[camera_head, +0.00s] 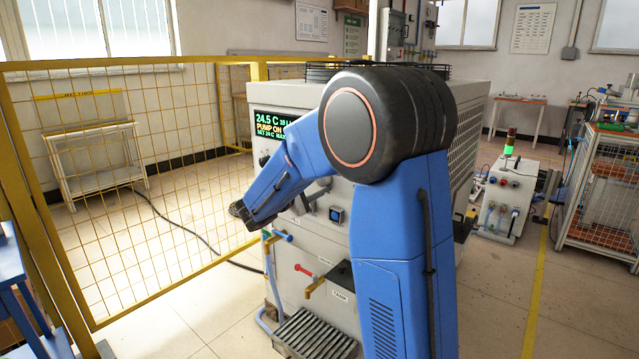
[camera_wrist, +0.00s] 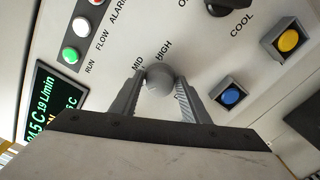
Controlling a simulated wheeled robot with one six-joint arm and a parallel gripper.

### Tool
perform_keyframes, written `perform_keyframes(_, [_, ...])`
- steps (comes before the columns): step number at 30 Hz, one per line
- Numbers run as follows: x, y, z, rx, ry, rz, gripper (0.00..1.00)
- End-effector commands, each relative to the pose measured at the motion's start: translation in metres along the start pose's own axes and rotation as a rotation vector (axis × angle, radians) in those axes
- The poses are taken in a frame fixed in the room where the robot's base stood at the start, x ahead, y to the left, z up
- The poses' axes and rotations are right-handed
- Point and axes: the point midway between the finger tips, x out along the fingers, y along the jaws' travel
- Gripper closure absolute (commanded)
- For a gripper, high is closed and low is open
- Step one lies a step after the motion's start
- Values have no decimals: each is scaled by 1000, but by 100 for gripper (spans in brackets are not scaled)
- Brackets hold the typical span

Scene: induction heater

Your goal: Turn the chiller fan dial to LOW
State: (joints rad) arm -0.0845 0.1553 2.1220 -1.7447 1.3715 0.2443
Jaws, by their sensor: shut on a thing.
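The fan dial (camera_wrist: 160,79) is a round grey knob on the chiller's pale front panel. In the wrist view, the labels MID and HIGH are printed beside it, and no LOW label is visible. My gripper (camera_wrist: 161,84) is shut on the dial, with one grey finger on each side. I cannot tell which label the dial points to. In the head view my blue arm covers much of the chiller (camera_head: 300,250), and the dial and fingertips cannot be made out.
Close to the dial on the panel are a blue button (camera_wrist: 231,96), a yellow button (camera_wrist: 288,41), a black COOL knob (camera_wrist: 218,7) and a green RUN lamp (camera_wrist: 70,55). The display (camera_wrist: 47,105) is at the left. A yellow mesh fence (camera_head: 150,190) stands left of the chiller.

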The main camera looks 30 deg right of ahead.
Motion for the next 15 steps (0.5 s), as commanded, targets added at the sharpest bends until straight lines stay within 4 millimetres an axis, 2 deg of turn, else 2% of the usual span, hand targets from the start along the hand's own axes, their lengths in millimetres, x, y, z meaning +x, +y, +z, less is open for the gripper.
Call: perform_keyframes(15, [-1,-1,-1,-63,3,-1,80])
